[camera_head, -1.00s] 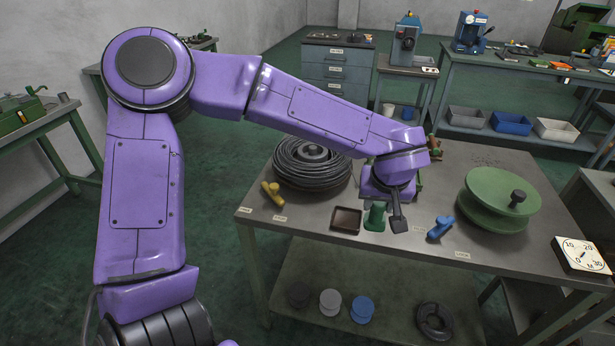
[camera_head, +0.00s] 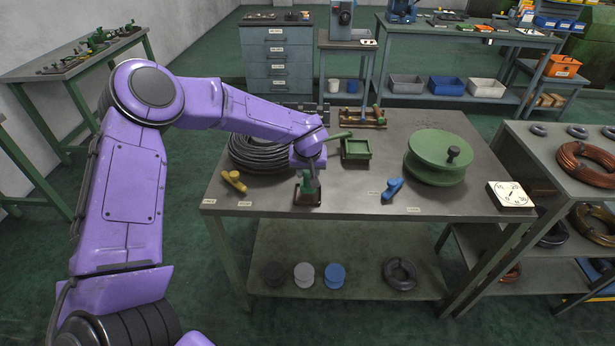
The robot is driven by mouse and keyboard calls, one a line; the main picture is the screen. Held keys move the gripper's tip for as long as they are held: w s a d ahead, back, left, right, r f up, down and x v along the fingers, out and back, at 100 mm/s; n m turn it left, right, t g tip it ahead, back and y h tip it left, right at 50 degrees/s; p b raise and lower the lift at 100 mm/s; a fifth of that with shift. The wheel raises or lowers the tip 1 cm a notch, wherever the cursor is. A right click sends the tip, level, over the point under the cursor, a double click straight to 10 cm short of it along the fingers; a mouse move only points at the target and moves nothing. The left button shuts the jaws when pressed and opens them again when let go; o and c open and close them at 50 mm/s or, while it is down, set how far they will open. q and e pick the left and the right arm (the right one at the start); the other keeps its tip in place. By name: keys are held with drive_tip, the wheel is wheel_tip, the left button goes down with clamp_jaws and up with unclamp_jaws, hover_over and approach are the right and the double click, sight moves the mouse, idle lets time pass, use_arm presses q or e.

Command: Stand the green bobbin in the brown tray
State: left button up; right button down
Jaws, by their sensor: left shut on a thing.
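The green bobbin (camera_head: 308,185) is upright under my left wrist, in my left gripper (camera_head: 307,177), which is shut on it. The bobbin is at the brown tray (camera_head: 307,201), a small dark square tray near the front edge of the table. The bobbin's lower part overlaps the tray in the picture. I cannot tell whether its base touches the tray floor. My purple left arm comes in from the left and hides part of the gripper and the bobbin's top. My right gripper is not in view.
On the table (camera_head: 346,205), a yellow handled piece (camera_head: 234,181) lies left and a blue one (camera_head: 392,188) right.

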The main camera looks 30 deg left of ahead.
sight(307, 176)
use_arm(q)
drive_tip(key=f, duration=0.3)
drive_tip(key=shift+a+f, duration=0.25)
drive_tip(key=shift+d, duration=0.1)
drive_tip(key=o, duration=1.1)
drive_tip(key=shift+f, duration=0.1)
